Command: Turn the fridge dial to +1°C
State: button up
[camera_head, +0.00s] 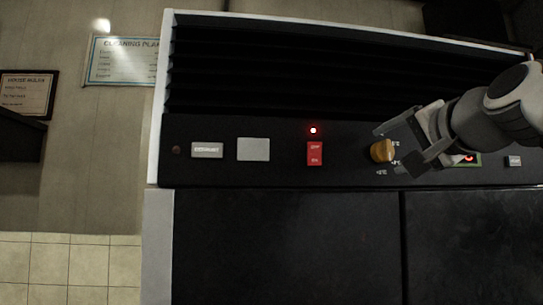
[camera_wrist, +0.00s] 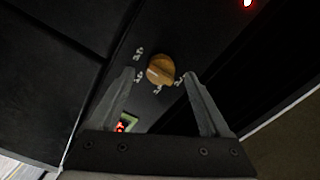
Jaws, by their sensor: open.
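The fridge dial is an orange-brown round knob (camera_head: 382,150) on the black control panel. In the wrist view the dial (camera_wrist: 160,69) shows a raised grip bar across its face. Small white temperature marks (camera_wrist: 138,77) surround it, too small to read surely; the gripper hides some in the head view. My gripper (camera_head: 391,151) is open, its fingers pointing at the panel. In the wrist view the fingertips (camera_wrist: 160,76) lie on either side of the dial, with a visible gap to each side. I cannot tell how far the tips are from the panel.
On the panel (camera_head: 350,175) are a red switch (camera_head: 314,153) under a red light (camera_head: 313,130), a grey blank plate (camera_head: 253,149), a labelled button (camera_head: 207,150) and a small display (camera_wrist: 125,123) with red digits. Slatted vents (camera_head: 330,75) lie above; black doors (camera_head: 285,245) lie below.

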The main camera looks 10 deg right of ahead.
jog(key=s+b, duration=0.2)
jog(key=s, duration=1.3)
jog(key=shift+s+d, duration=0.2)
jog(key=shift+s, duration=0.15)
